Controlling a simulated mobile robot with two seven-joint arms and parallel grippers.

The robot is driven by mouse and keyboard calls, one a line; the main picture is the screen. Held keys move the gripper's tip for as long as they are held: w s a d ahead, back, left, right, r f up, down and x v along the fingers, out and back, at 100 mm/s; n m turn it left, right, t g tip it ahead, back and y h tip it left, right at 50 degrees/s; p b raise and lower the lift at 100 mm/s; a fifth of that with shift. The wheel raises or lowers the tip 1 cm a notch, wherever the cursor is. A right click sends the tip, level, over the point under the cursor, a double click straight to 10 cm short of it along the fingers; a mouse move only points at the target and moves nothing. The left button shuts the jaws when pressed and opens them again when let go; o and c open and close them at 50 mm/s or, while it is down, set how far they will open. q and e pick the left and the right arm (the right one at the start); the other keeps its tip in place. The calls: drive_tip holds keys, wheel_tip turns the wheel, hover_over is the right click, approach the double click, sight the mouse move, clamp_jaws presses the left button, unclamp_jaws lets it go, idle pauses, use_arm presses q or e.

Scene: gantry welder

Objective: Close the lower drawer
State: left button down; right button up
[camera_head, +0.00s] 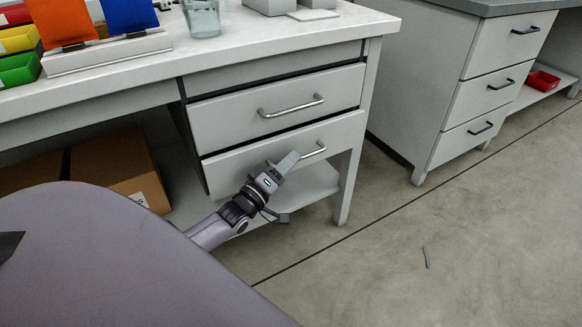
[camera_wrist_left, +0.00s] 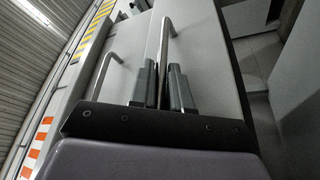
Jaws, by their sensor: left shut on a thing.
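The lower drawer (camera_head: 235,165) is a light grey front in the white bench, under the upper drawer (camera_head: 290,97). Its bar handle (camera_head: 314,152) shows at the right of my left gripper (camera_head: 283,166). In the left wrist view, the handle (camera_wrist_left: 168,45) runs between the two fingers of my left gripper (camera_wrist_left: 162,88), which is shut on it. The gripper hides part of the drawer front and handle. The drawer looks nearly flush; I cannot tell whether a small gap is left. My right gripper is not in view.
A lower shelf (camera_head: 308,187) and bench leg (camera_head: 347,185) stand near the gripper. A cardboard box (camera_head: 122,168) is under the bench at left. A glass (camera_head: 202,17) and coloured bins (camera_head: 18,68) are on top. Another drawer cabinet (camera_head: 480,95) stands right, beyond open floor.

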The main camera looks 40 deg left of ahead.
sight(283, 154)
use_arm(q)
drive_tip(key=shift+w+a+f+b, duration=0.1)
drive_tip(key=shift+w+a+b, duration=0.15)
drive_tip(key=shift+a, duration=0.35)
drive_tip(key=shift+w+a+b, duration=0.1)
drive_tip(key=shift+w+a, duration=0.15)
drive_tip(key=shift+a, duration=0.6)
drive_tip(key=c, duration=1.4)
unclamp_jaws()
drive_tip(key=shift+c, duration=0.2)
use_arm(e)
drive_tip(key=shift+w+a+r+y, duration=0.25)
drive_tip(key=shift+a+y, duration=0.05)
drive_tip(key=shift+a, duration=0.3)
